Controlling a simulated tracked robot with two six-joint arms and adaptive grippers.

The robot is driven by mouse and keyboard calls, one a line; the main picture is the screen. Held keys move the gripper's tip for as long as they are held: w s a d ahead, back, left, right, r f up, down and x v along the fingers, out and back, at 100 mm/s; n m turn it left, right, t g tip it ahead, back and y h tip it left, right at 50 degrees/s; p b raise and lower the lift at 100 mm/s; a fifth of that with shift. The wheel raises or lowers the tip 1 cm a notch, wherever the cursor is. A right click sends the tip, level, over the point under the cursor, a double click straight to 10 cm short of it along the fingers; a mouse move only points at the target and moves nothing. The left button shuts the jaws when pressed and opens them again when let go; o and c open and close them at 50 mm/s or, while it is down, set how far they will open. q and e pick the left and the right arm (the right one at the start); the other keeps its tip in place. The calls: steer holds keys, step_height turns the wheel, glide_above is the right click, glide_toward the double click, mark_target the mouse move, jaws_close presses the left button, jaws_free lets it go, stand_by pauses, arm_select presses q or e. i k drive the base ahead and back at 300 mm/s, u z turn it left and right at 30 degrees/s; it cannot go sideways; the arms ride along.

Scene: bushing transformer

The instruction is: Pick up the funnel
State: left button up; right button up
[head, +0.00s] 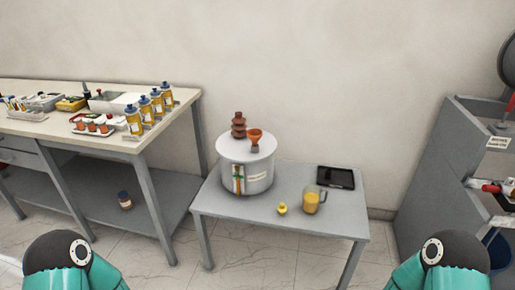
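The orange funnel (255,138) stands with its wide mouth up on top of the white cylindrical transformer (258,178). The brown ribbed bushing (238,126) rises just left of the funnel on the same lid. The transformer stands on a small grey table (275,212). My two arms show only as teal and black links at the lower left and lower right corners. Neither gripper is in view, and both visible arm parts are well apart from the funnel.
On the small table are a jug of yellow liquid (312,201), a small yellow object (282,209) and a dark tablet (336,178). A workbench (150,143) with several bottles stands left. A grey shelf unit (440,170) stands right. The table's front right is clear.

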mark_target(255, 134)
steer(key=z, duration=0.25)
steer(key=i, duration=1.8)
steer(key=u, duration=0.8)
steer(key=k, duration=0.8)
steer(key=u, duration=0.25)
steer(key=i, duration=0.8)
steer(key=z, duration=0.1)
